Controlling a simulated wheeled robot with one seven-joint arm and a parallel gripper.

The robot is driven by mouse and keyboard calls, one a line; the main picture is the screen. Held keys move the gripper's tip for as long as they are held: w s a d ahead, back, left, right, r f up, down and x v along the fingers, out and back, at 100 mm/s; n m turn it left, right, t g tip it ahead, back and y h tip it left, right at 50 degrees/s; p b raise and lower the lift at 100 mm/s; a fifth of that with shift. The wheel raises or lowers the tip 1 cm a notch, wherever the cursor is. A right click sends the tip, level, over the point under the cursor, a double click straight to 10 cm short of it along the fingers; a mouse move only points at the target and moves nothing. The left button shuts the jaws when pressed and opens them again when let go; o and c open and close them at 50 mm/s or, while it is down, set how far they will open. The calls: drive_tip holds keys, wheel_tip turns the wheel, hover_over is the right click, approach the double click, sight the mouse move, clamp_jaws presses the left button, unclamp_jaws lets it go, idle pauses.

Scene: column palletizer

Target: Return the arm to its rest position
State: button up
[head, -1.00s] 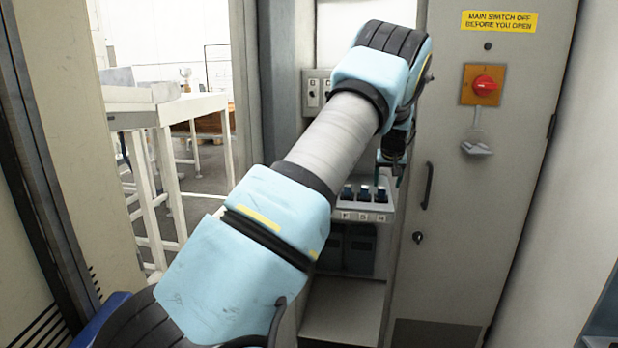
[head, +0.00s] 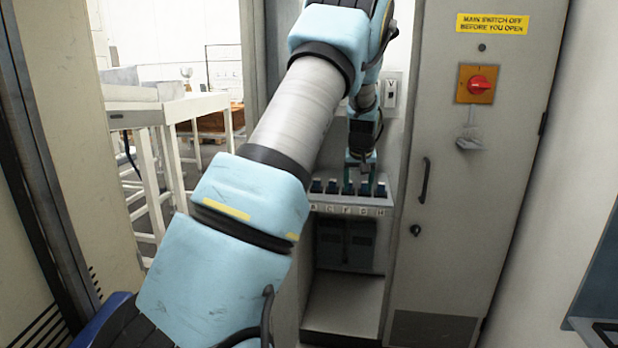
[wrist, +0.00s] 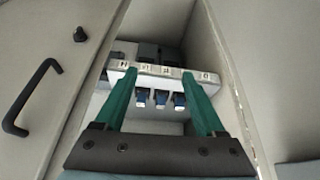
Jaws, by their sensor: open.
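My gripper (head: 362,172) hangs below my bent arm, just in front of a row of dark-blue switches (head: 348,188) on a grey lettered ledge (head: 345,208) in the open cabinet bay. In the wrist view its two green fingers (wrist: 159,76) are spread apart with nothing held between them. Several blue switches (wrist: 160,99) show in the gap between the fingers. Whether the fingertips touch the ledge cannot be told. My forearm hides part of the bay's left side.
A closed cabinet door (head: 470,200) with a black handle (head: 423,180) and a red rotary switch (head: 478,85) stands right of the bay. A white table (head: 165,112) shows through the doorway at left. Walls lie close on both sides.

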drive_tip(key=s+a+g, duration=0.1)
drive_tip(key=s+a, duration=1.1)
drive_tip(key=s+a+g, duration=0.1)
drive_tip(key=s+a, duration=0.3)
drive_tip(key=s, duration=0.7)
drive_tip(key=s+a+g, duration=0.1)
drive_tip(key=s+a, duration=0.4)
drive_tip(key=s, duration=0.6)
drive_tip(key=shift+a+f, duration=0.2)
drive_tip(key=shift+f, duration=0.25)
drive_tip(key=shift+w, duration=0.1)
